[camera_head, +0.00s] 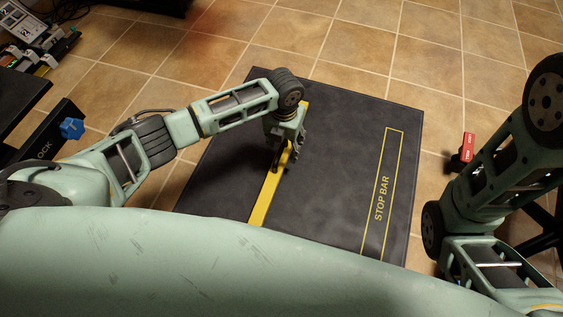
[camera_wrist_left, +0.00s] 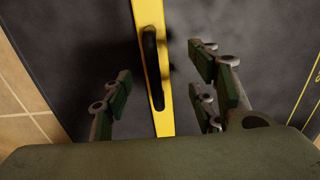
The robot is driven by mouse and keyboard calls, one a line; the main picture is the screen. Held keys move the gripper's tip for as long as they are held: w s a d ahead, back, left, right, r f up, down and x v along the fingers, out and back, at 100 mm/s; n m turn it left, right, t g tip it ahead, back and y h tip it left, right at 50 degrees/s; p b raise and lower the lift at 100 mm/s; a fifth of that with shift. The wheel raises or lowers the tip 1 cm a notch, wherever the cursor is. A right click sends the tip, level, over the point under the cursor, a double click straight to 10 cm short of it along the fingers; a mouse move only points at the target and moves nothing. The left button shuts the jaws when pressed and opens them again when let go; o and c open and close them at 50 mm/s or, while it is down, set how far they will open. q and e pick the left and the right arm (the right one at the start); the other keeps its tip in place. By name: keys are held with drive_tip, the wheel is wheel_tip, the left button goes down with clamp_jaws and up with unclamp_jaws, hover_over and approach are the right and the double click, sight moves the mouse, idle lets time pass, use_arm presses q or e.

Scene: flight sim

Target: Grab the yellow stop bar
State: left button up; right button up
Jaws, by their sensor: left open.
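The yellow stop bar (camera_head: 264,203) lies lengthwise on a dark mat (camera_head: 335,130) on the floor. In the left wrist view the yellow bar (camera_wrist_left: 164,115) runs from the top edge down between my fingers, with a black handle or slot (camera_wrist_left: 152,65) along it. My left gripper (camera_head: 284,167) is over the bar, pointing down, and it partly hides the bar. In the wrist view my left gripper (camera_wrist_left: 165,105) is open, with fingers on both sides of the bar and gaps between. My right arm shows at the right, but its gripper is out of view.
A yellow outline labelled STOP BAR (camera_head: 381,197) is printed on the mat's right side, and it is empty. A red tag (camera_head: 468,146) is right of the mat. A black frame with a blue knob (camera_head: 72,128) stands at left. Tiled floor lies behind.

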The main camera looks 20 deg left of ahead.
use_arm(q)
wheel_tip(320, 180, down, 2)
drive_tip(key=shift+f+b, duration=0.25)
drive_tip(key=shift+b, duration=0.45)
drive_tip(key=f+b, duration=0.5)
drive_tip(key=shift+s+a, duration=0.3)
drive_tip(key=shift+a, duration=0.1)
clamp_jaws()
drive_tip(key=shift+r, duration=0.15)
